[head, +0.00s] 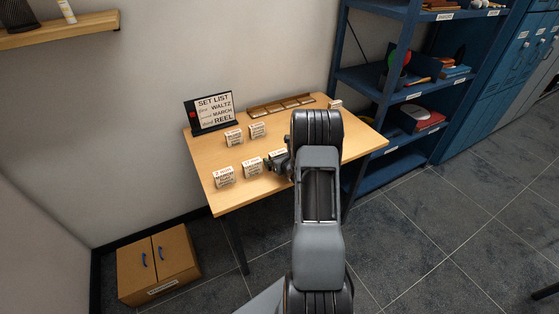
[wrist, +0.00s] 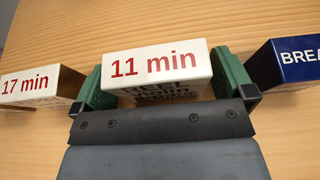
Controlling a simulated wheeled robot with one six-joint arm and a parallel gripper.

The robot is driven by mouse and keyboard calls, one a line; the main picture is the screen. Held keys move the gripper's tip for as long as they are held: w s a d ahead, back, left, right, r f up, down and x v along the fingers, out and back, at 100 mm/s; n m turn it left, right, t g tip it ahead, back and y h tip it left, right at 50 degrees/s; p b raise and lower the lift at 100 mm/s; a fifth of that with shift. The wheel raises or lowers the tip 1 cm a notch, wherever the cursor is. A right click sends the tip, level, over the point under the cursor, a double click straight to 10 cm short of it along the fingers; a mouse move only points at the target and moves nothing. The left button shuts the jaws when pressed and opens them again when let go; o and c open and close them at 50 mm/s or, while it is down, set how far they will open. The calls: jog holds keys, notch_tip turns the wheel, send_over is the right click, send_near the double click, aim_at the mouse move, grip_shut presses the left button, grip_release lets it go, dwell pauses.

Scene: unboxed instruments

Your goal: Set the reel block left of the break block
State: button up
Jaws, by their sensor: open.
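The reel block (wrist: 156,68) is white with "11 min" in red on its top and REEL in dark print on its side. My gripper (wrist: 165,80) is open, with one green finger on each side of the reel block; I cannot tell if they touch it. The break block (wrist: 288,62), dark blue with white "BREA" showing, stands to the right of the right finger in the wrist view, cut off by the frame edge. In the head view my arm hides the break block, and my gripper (head: 281,162) is low over the table front.
A "17 min" block (wrist: 36,86) stands close left of the left finger. On the table (head: 300,118) are more blocks (head: 224,177), (head: 234,138), a set list sign (head: 212,111) and a wooden rack (head: 281,105) at the back. A blue shelf (head: 400,95) stands to the right.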

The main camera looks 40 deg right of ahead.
jog(key=shift+r+p, duration=0.25)
jog(key=shift+p, duration=0.05)
jog(key=v, duration=1.1)
jog(key=shift+f+b, duration=0.2)
jog(key=shift+b, duration=0.2)
jog(key=shift+s+a+r, duration=0.1)
jog(key=shift+s+r, duration=0.05)
jog(key=shift+s, duration=0.1)
jog(key=a+r+n+g+y, duration=0.2)
jog(key=a+r+n+y, duration=0.25)
jog(key=a+n, duration=0.45)
jog(key=a+r+n+g+y, duration=0.2)
jog(key=a+r+n+y, duration=0.4)
jog(key=a, duration=0.5)
jog(key=s+a+n+g+h, duration=0.3)
jog(key=s+a+n+g, duration=0.45)
jog(key=n, duration=0.55)
jog(key=s+d+r+n+t+h, duration=0.1)
jog(key=s+d+r+n+h, duration=0.1)
jog(key=s+n+h, duration=0.3)
jog(key=s+r+n, duration=0.1)
jog(key=s+n, duration=0.1)
jog(key=n, duration=0.2)
jog(key=shift+r+n+t+h, duration=0.3)
jog(key=shift+t+h, duration=0.05)
